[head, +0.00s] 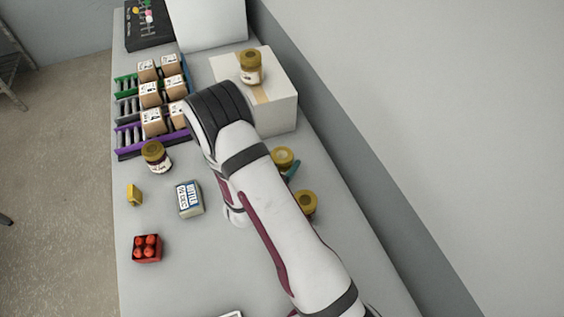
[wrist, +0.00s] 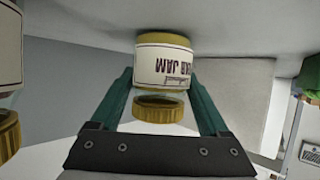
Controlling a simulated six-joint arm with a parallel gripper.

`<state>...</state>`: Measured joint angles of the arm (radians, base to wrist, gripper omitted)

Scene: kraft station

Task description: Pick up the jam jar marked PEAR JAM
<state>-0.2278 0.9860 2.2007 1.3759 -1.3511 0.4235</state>
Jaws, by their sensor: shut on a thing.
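A jam jar (wrist: 163,68) with a cream label sits between the fingers of my gripper (wrist: 160,82) in the wrist view. Its label appears upside down there and reads "AR JAM", with the start of the word turned out of sight. Its gold lid (wrist: 159,106) is toward my palm. My gripper is shut on this jar. In the head view, a gold-lidded jar (head: 282,157) shows beside a teal finger (head: 293,171); my arm hides most of the gripper. I cannot tell whether the jar is clear of the table.
Another gold-lidded jar (head: 306,202) stands close by. A labelled block (head: 189,199), yellow piece (head: 134,195) and red crate (head: 136,255) lie in front of racked brown boxes (head: 150,95).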

